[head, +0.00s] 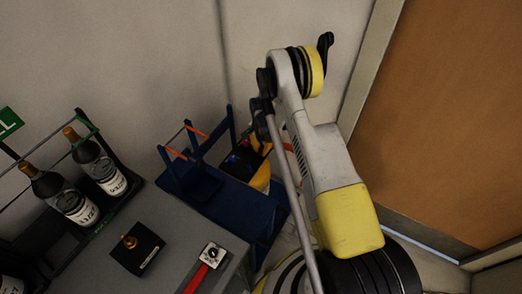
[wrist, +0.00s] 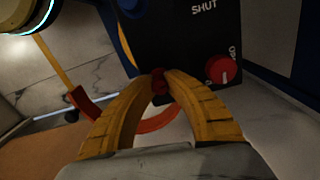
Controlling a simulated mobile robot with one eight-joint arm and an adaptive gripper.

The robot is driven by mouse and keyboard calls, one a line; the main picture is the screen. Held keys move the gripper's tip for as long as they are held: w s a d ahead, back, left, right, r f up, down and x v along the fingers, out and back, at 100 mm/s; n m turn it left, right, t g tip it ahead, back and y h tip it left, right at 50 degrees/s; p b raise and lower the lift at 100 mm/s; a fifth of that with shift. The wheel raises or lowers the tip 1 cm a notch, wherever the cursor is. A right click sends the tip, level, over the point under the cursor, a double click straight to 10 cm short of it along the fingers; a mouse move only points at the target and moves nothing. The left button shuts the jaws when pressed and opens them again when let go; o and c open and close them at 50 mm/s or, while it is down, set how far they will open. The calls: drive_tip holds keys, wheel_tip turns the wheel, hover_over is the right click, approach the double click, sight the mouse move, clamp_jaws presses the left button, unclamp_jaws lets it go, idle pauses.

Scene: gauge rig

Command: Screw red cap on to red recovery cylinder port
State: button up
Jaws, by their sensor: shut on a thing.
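My gripper (wrist: 159,80) shows in the wrist view with its two yellow, curved fingers brought together at the tips. A small dark red piece (wrist: 159,86), which looks like the red cap, sits between the fingertips and is partly hidden by them. The tips are in front of the lower edge of a dark panel (wrist: 185,40) marked "SHUT". I cannot tell whether the red piece touches the panel. The recovery cylinder port cannot be made out. In the head view the gripper is hard to make out beside the blue stand (head: 195,185), partly behind my arm.
A round red knob (wrist: 222,69) sits on the panel, right of the fingertips. An orange-red hose (wrist: 158,122) curves behind the fingers. In the head view, dark bottles (head: 62,197) stand in a rack at left, and a grey bench (head: 185,225) carries a black block (head: 137,250).

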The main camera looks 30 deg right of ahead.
drive_tip(key=m, duration=0.4)
drive_tip(key=shift+m, duration=0.3)
drive_tip(key=shift+m, duration=1.4)
drive_tip(key=o, duration=0.6)
drive_tip(key=o, duration=0.6)
drive_tip(key=shift+r, duration=0.1)
wheel_tip(320, 180, up, 12)
drive_tip(key=shift+f, duration=0.1)
